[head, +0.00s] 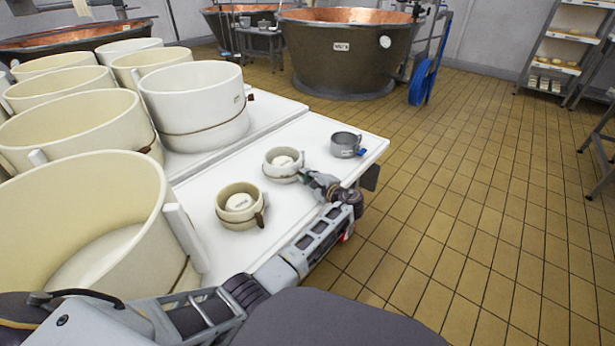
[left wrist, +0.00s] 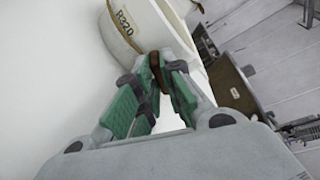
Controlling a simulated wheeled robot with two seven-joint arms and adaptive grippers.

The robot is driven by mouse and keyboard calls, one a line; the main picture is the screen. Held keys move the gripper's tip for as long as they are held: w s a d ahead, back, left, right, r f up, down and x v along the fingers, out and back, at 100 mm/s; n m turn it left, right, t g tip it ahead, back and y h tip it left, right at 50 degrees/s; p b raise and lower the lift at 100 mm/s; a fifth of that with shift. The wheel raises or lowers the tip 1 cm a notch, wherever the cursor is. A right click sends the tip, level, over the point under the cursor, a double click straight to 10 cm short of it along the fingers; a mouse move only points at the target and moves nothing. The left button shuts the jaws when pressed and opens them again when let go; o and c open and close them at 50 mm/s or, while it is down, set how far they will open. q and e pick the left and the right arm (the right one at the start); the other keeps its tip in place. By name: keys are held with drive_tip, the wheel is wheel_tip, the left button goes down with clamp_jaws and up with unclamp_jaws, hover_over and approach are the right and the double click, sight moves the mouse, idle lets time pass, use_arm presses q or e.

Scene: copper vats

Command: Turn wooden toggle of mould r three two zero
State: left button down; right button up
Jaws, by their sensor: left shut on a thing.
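The mould R320 (left wrist: 139,27) is a small cream ring with a dark cord and a black "R320" label, at the top of the left wrist view. In the head view it is the small mould (head: 283,157) on the white table, just left of my left gripper (head: 305,177). In the left wrist view my left gripper (left wrist: 163,75) has its green-padded fingers shut on the brown wooden toggle (left wrist: 155,62) at the mould's side. The head view hides the toggle behind the gripper. My right gripper is not in view.
Another small mould (head: 240,201) with a brown toggle stands nearer on the table (head: 196,193). A grey metal cup (head: 345,144) stands beyond. Large cream moulds (head: 194,98) crowd the left. The tiled floor on the right is clear. A copper vat (head: 343,60) stands behind.

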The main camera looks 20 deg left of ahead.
use_arm(q)
drive_tip(key=c, duration=1.5)
unclamp_jaws()
drive_tip(key=shift+r, duration=5)
